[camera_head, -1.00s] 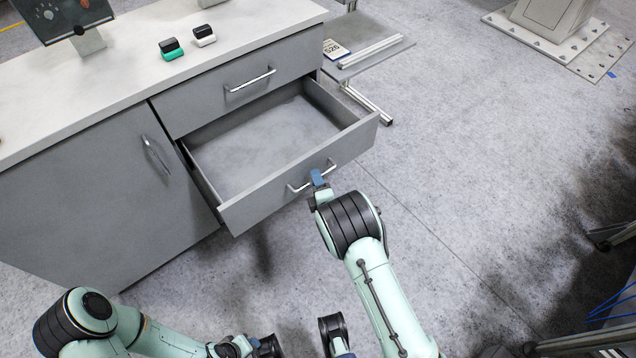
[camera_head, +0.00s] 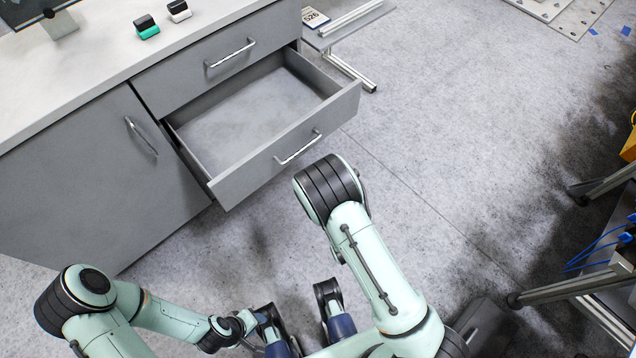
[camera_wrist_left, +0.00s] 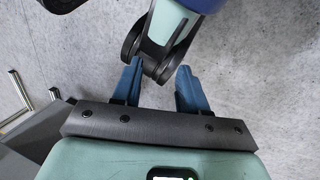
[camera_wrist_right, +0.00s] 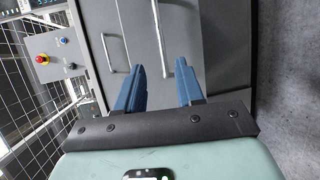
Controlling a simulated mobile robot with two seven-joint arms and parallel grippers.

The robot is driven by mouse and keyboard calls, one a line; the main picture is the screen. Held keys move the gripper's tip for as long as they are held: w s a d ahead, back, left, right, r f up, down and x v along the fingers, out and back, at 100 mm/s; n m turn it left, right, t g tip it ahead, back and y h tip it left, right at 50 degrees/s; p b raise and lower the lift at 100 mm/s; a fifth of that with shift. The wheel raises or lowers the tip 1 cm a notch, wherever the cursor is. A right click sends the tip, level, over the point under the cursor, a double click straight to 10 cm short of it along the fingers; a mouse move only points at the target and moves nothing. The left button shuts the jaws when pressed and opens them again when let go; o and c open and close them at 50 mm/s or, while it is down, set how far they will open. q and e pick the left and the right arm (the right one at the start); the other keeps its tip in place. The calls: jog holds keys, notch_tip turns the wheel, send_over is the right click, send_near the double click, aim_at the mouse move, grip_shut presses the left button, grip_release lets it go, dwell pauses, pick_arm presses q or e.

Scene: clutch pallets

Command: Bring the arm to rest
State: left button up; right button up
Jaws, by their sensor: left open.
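My left arm (camera_head: 170,318) is folded low at the left of the head view. Its gripper (camera_wrist_left: 158,88) is open, with nothing between the blue fingertips; dark and teal links of my own show just beyond them. My right arm (camera_head: 365,250) is bent, its dark-banded joint (camera_head: 328,188) in front of the open drawer. My right gripper (camera_wrist_right: 160,88) is open and empty, facing the grey cabinet front and its handles. I cannot make out its fingers in the head view. The drawer's handle (camera_head: 298,148) is free of any gripper.
The lower drawer (camera_head: 240,182) stands pulled out and empty. The cabinet top (camera_head: 100,55) carries a green-and-black item (camera_head: 147,27) and a white-and-black one (camera_head: 179,11). A metal-legged stand (camera_head: 572,290) is at the right. Floor (camera_head: 460,130) between is clear.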

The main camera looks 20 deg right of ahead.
dwell(0.5)
jog(key=s+d+f+m+g+p, duration=0.3)
jog(key=s+f+m+g+p, duration=0.45)
jog(key=s+m, duration=0.3)
pick_arm(q)
notch_tip(320, 180, up, 14)
jog(key=s+g+p, duration=0.1)
jog(key=p, duration=0.6)
jog(key=shift+s+d, duration=0.25)
jog(key=shift+d, duration=0.15)
pick_arm(e)
jog(key=s+a+r+m+g+y, duration=0.2)
jog(key=s+a+m+g, duration=0.2)
jog(key=s+m, duration=0.2)
jog(key=s+a+r+m+g+y, duration=0.2)
jog(key=s+a+m+g, duration=0.2)
jog(key=s, duration=0.7)
jog(key=shift+r+m+g, duration=0.25)
jog(key=shift+m+g, duration=0.4)
jog(key=shift+m, duration=0.3)
pick_arm(q)
jog(key=shift+r, duration=0.15)
